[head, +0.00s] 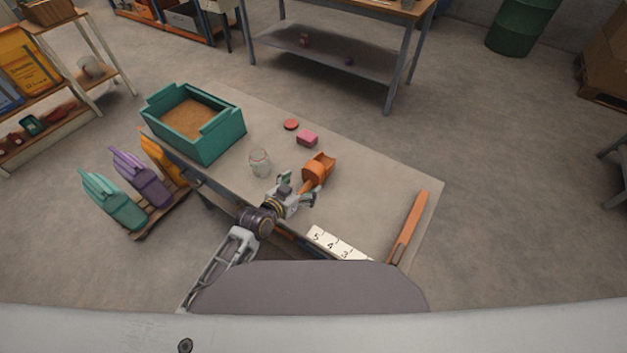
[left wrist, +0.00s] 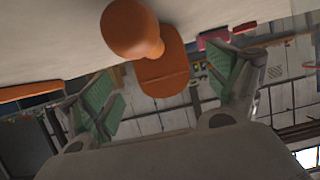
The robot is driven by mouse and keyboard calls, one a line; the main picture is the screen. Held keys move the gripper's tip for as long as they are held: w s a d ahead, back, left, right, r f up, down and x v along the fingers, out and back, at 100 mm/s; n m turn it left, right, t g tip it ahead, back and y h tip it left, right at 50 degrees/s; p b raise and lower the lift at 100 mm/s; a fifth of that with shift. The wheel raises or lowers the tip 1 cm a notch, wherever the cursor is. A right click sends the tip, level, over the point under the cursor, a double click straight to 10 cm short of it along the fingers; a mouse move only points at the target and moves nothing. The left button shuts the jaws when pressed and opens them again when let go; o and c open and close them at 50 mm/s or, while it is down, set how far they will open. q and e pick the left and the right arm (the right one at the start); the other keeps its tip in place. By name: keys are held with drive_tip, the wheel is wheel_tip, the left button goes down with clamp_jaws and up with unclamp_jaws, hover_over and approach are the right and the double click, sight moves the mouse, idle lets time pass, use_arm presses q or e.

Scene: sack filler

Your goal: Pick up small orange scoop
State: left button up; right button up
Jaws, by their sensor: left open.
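The small orange scoop (head: 320,167) lies on the grey table, its bowl pointing away and its handle toward my left gripper (head: 300,189). That gripper is open, with its fingertips on either side of the handle end. In the left wrist view the scoop's round handle end (left wrist: 130,28) is large and close, and its bowl (left wrist: 163,72) shows behind it. The green-padded fingers of the left gripper (left wrist: 163,84) are spread wide, with no visible contact with the scoop. My right gripper is not in view.
A glass jar (head: 260,163) stands left of the scoop. A pink block (head: 307,138) and red disc (head: 291,124) lie beyond. A teal bin (head: 222,136) of grain stands at far left. A long orange tool (head: 408,228) and numbered cards (head: 337,243) lie nearer the right and front edges.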

use_arm(q)
drive_tip(key=shift+w+d+f, duration=0.2)
drive_tip(key=shift+w+d, duration=0.15)
drive_tip(key=shift+w, duration=0.2)
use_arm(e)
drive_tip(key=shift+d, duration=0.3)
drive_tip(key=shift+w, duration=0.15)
